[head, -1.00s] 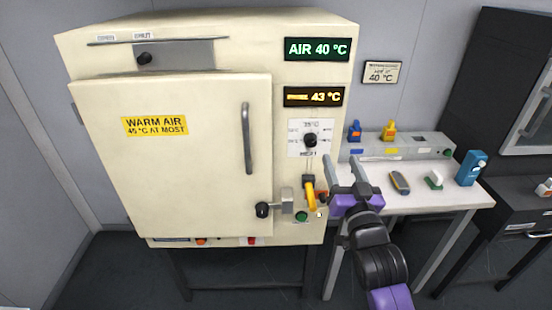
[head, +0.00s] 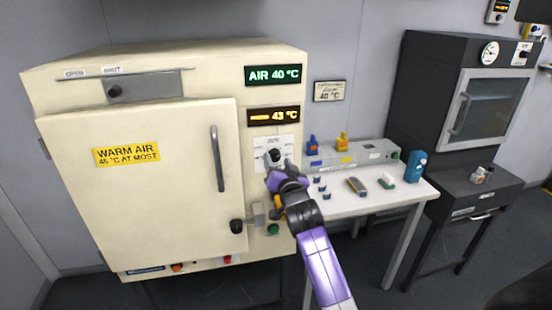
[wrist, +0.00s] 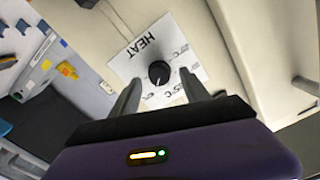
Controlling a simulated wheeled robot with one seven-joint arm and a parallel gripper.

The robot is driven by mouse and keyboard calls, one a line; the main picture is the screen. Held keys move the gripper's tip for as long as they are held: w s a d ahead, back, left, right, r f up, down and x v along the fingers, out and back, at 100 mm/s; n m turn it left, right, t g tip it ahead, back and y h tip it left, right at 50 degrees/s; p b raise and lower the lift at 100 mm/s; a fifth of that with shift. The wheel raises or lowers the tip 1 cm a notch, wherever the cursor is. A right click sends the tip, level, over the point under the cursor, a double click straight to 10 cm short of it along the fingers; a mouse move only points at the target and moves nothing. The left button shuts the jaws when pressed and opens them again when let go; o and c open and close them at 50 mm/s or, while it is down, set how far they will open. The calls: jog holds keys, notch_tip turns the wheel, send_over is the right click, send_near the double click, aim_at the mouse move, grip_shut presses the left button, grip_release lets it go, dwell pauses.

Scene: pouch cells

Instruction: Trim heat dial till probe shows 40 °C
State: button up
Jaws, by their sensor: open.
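The heat dial is a black knob (wrist: 159,73) on a white plate marked HEAT (wrist: 145,48) in the wrist view; in the head view the dial (head: 274,155) is partly hidden by my gripper (head: 281,165). My gripper is open, its two fingers (wrist: 160,80) one on each side of the dial in the picture; I cannot tell if they touch it. The amber display (head: 273,117), its small label unreadable, shows 43 °C. The green display (head: 273,75) above it shows AIR 40 °C.
The cream cabinet's door (head: 150,200) is shut, with a vertical handle (head: 217,158) and a yellow sign, WARM AIR 45 °C AT MOST (head: 126,156). A white bench (head: 340,203) with small items stands right. A wall card (head: 328,91) reads 40 °C.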

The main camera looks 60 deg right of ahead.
jog(key=shift+x, duration=0.9)
grip_shut()
jog(key=shift+n, duration=0.3)
jog(key=shift+a+n+p, duration=0.1)
jog(key=shift+n+p, duration=0.65)
jog(key=shift+n, duration=1.85)
